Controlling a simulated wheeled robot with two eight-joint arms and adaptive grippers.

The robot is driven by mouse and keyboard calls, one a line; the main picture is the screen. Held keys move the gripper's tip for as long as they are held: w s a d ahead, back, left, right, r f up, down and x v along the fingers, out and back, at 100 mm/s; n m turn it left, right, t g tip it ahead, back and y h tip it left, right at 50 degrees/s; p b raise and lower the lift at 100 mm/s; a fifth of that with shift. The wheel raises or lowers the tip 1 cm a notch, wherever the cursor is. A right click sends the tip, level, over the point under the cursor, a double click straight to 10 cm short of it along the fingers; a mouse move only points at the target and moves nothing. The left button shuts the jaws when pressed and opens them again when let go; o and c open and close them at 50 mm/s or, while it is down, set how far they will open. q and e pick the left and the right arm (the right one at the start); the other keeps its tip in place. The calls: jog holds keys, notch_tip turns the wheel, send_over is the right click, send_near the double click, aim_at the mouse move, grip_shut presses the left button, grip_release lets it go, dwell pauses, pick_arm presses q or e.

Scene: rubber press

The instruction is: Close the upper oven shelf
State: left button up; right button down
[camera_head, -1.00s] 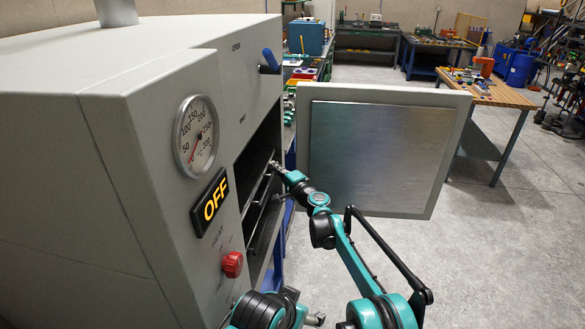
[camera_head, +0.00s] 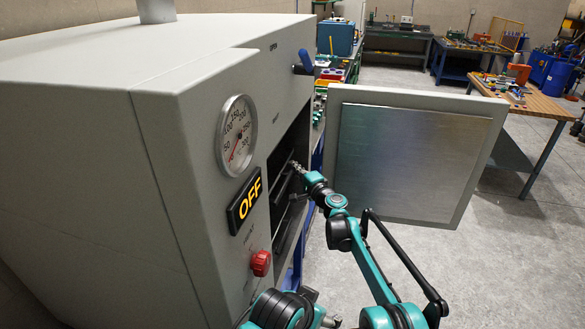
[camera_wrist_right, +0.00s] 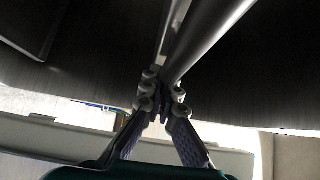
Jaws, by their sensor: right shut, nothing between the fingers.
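The grey oven fills the left of the head view, its big door (camera_head: 425,165) swung open to the right. The upper shelf (camera_head: 284,181) shows as a dark, thin-edged rack in the shaded opening; how far out it sits is hard to tell. My right gripper (camera_head: 297,167) is shut and empty, with its fingertips at the shelf's front edge. In the right wrist view the shut fingertips (camera_wrist_right: 162,98) are up against or very close to a grey metal bar (camera_wrist_right: 205,40). My left gripper (camera_head: 331,321) only partly shows at the bottom edge; its jaws are unclear.
A lower rack (camera_head: 283,229) lies below in the opening. The oven front carries a dial (camera_head: 236,135), an OFF display (camera_head: 244,201), a red knob (camera_head: 261,263) and a blue handle (camera_head: 304,64).

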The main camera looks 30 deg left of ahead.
pick_arm(q)
jog(key=shift+d+r+p, duration=0.35)
jog(key=shift+r+p, duration=0.55)
jog(key=shift+p, duration=0.05)
pick_arm(e)
jog(key=w+d+v, duration=0.1)
jog(key=w+v, duration=0.1)
jog(key=v, duration=1)
jog(key=shift+d, duration=0.2)
